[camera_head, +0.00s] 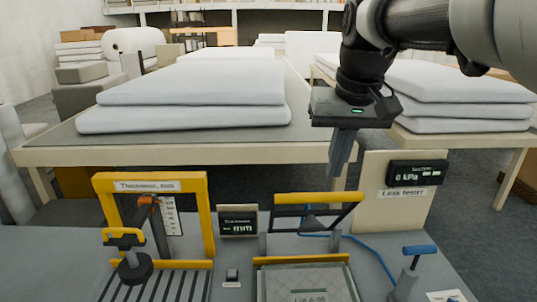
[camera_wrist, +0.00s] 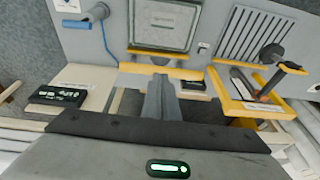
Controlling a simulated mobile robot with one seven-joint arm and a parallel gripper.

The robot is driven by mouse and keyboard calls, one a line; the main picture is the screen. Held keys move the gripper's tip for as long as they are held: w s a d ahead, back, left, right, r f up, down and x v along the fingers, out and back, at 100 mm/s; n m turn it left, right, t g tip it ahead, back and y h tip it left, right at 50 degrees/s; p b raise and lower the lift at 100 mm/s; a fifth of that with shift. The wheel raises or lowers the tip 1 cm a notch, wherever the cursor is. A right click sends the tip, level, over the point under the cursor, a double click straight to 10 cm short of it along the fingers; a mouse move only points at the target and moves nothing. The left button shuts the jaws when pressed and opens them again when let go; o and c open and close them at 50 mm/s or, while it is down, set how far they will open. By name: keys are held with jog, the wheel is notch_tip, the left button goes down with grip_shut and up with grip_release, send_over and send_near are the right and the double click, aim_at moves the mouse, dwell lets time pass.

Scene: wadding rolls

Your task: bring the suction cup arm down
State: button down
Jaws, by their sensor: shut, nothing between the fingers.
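A raised arm with a yellow bar handle (camera_head: 318,198) and dark side pieces stands behind a grey lot-labelled pad (camera_head: 305,285), next to the leak tester board (camera_head: 388,220). It seems to be the suction cup arm; I cannot make out the cup itself. My gripper (camera_head: 337,172) is shut and empty, pointing down above and behind the yellow bar, apart from it. In the wrist view my shut fingers (camera_wrist: 158,82) point towards the yellow bar (camera_wrist: 165,70), which partly lies behind them. The pad (camera_wrist: 165,22) lies flat beyond. The tester display (camera_head: 417,172) reads 0 kPa.
A yellow thickness gauge frame (camera_head: 205,220) with a lever and dark round foot (camera_head: 135,268) stands left. A blue-handled lever (camera_head: 419,251) and blue hose (camera_head: 370,250) are right. A small thickness display (camera_head: 238,222) stands between. White wadding slabs (camera_head: 190,115) lie on tables behind.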

jog(key=w+r+g+p, duration=0.1)
jog(key=w+r+p, duration=0.1)
jog(key=w, duration=0.7)
jog(key=shift+w+a+r, duration=0.25)
jog(key=shift+a+r, duration=0.1)
jog(key=shift+r, duration=0.4)
jog(key=shift+f, duration=0.1)
notch_tip(320, 180, down, 11)
jog(key=s, duration=0.2)
jog(key=shift+f, duration=0.15)
